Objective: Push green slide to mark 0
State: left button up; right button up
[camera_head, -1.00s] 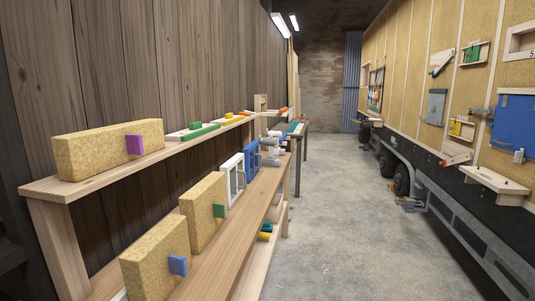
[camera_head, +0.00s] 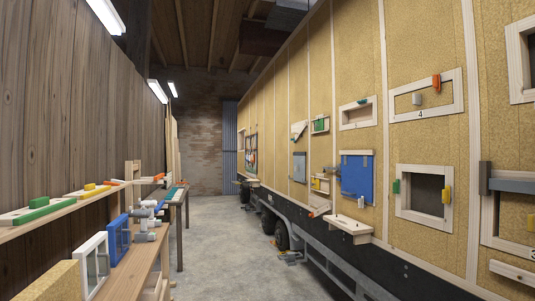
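Several green parts show in the camera_head view, and I cannot tell for sure which is the green slide. A green block (camera_head: 39,202) sits on a long pale rail with a green strip (camera_head: 45,210) on the upper left shelf. A small green piece (camera_head: 319,125) is in a wooden frame on the right wall. A green tab (camera_head: 396,187) is at the left side of a wooden window frame (camera_head: 424,193). Neither of my grippers is in view.
The trailer wall with a blue panel (camera_head: 357,178) and a ledge (camera_head: 348,227) lines the right. Bare concrete floor (camera_head: 215,235) lies clear between them.

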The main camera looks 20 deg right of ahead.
aim_at(319, 125)
jog(key=z, duration=0.4)
jog(key=k, duration=0.5)
jog(key=z, duration=0.3)
jog(key=i, duration=2.05)
jog(key=u, duration=0.5)
jog(key=i, duration=2.35)
jog(key=z, duration=0.5)
jog(key=i, duration=2.3)
jog(key=z, duration=0.5)
